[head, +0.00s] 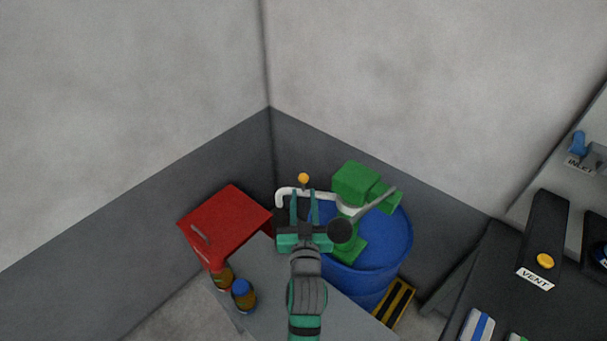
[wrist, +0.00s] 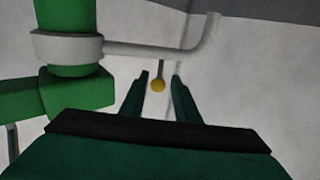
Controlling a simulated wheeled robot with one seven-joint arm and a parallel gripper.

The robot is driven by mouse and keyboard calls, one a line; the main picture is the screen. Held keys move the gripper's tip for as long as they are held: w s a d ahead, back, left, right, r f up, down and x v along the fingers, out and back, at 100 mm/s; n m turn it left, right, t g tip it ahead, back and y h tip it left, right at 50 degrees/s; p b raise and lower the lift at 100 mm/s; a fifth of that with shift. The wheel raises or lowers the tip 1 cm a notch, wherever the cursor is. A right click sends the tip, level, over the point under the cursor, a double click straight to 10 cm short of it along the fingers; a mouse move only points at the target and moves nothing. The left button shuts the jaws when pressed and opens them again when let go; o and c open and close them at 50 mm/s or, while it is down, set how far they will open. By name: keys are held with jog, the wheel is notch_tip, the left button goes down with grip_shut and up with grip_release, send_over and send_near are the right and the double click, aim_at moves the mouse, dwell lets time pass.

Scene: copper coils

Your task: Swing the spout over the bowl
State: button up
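The spout (head: 285,191) is a pale pipe running left from the green pump (head: 356,183) and bending at its free end. In the wrist view the spout (wrist: 155,53) crosses above the fingertips, from a collar on the pump (wrist: 72,88). A thin stem on the spout carries a yellow ball knob (head: 303,178), also in the wrist view (wrist: 158,86). My gripper (head: 303,192) is open at the spout. In the wrist view its fingers (wrist: 161,75) appear on either side of the knob, with gaps; depth is unclear. I cannot make out a bowl.
The pump stands on a blue drum (head: 385,254). A red box (head: 225,222) and two bottles (head: 243,295) are on the left by a grey surface (head: 272,306). A dark panel with a VENT label (head: 535,278) is at the right. Walls meet behind the drum.

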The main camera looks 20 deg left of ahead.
jog(key=x, duration=0.9)
jog(key=shift+w, duration=0.25)
jog(key=shift+a, duration=0.1)
jog(key=shift+c, duration=0.4)
grip_shut()
jog(key=shift+r, duration=0.1)
